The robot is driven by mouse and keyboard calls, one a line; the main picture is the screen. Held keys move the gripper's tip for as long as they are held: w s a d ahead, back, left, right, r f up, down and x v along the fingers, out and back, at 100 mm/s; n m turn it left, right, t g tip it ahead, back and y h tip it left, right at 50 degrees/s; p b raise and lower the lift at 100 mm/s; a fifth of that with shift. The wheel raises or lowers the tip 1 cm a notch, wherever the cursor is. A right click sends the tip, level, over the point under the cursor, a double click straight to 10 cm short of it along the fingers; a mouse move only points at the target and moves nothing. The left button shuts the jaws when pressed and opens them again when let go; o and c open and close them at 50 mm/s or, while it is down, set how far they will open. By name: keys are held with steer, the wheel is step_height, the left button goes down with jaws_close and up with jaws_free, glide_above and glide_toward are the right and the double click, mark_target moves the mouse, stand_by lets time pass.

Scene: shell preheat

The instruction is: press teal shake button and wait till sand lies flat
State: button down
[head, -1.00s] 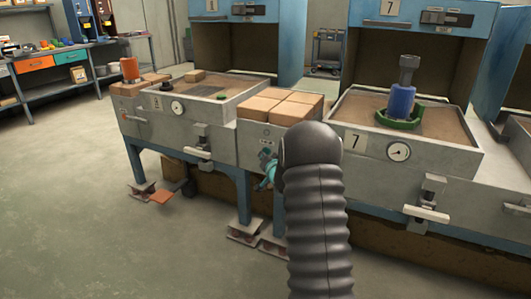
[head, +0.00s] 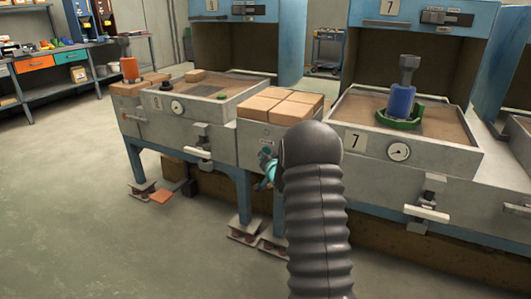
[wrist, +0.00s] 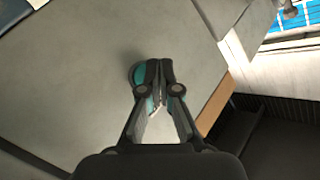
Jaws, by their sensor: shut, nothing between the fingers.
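In the wrist view, the round teal button (wrist: 134,75) is on a grey panel, partly covered by my gripper. My gripper (wrist: 160,66) is shut and empty, its tips over the button's right side; I cannot tell whether it is pressed in. In the head view, a teal part (head: 267,171) shows beside my dark arm; the fingertips are hidden. Brown sand (head: 441,112) fills the number 7 tray, where a blue cylinder (head: 402,99) stands within a green ring (head: 399,122).
Tan blocks (head: 283,105) sit between the two trays. An orange cylinder (head: 130,68) stands at the left end. A workbench (head: 55,60) is at the back left. Floor at the left is clear.

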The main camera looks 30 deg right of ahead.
steer(key=shift+w+d, duration=0.15)
steer(key=shift+w+d, duration=0.2)
stand_by(0.3)
steer(key=shift+w+d, duration=0.25)
steer(key=shift+d, duration=0.05)
stand_by(0.9)
steer(key=shift+s+a, duration=0.1)
steer(key=shift+s+a+b, duration=0.45)
steer(key=shift+a+b, duration=0.1)
steer(key=shift+b, duration=0.05)
stand_by(0.4)
steer(key=shift+s+a+b, duration=0.65)
steer(key=shift+s+a, duration=0.15)
steer(key=shift+a, duration=0.2)
steer(key=shift+s+a+b, duration=0.6)
steer(key=shift+s+a, duration=0.15)
steer(key=shift+a, duration=0.25)
